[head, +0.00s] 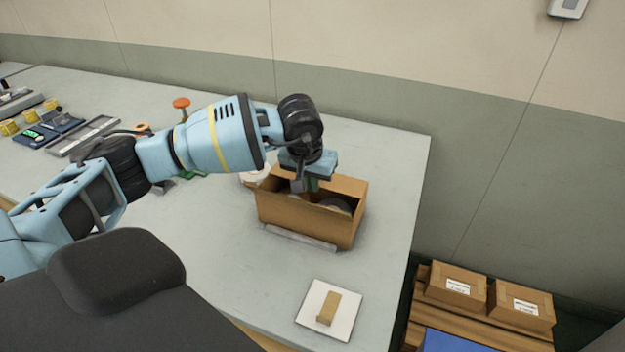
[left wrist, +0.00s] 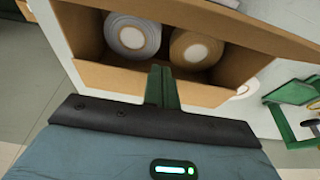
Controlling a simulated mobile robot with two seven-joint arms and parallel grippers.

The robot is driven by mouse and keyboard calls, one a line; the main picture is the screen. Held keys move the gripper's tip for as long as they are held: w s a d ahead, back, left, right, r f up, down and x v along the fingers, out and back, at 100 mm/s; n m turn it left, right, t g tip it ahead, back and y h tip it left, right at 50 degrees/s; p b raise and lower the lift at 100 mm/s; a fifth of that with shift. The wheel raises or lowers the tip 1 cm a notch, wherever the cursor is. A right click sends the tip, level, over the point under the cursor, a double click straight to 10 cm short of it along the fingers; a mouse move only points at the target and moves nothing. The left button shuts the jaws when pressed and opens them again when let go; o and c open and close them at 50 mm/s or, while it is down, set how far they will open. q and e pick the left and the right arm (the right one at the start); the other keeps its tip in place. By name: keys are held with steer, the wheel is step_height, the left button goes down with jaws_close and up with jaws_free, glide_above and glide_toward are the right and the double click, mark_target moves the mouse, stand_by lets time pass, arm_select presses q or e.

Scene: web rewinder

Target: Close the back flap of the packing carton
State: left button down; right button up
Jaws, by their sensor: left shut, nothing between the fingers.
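The packing carton (head: 303,218) is an open brown box on the grey table, near its right end. In the left wrist view (left wrist: 252,38) a white roll (left wrist: 132,36) and a tan roll (left wrist: 195,48) lie inside. The back flap (head: 350,186) stands up along the far edge, not lying over the opening; it also shows in the left wrist view (left wrist: 205,92). My left gripper (head: 307,186) points down at the carton's back side, its green fingers shut and empty (left wrist: 162,84). The fingertips overlap the flap in view; I cannot tell whether they touch it. My right gripper is not in view.
A white pad with a tan block (head: 328,308) lies in front of the carton. An orange-topped green device (head: 181,104) stands behind my left arm. Boxes on a pallet (head: 457,286) stand on the floor at right. The table right of the carton is clear.

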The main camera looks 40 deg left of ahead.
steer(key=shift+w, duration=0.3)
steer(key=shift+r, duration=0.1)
arm_select(q)
steer(key=shift+r+p, duration=0.35)
steer(key=shift+r, duration=0.45)
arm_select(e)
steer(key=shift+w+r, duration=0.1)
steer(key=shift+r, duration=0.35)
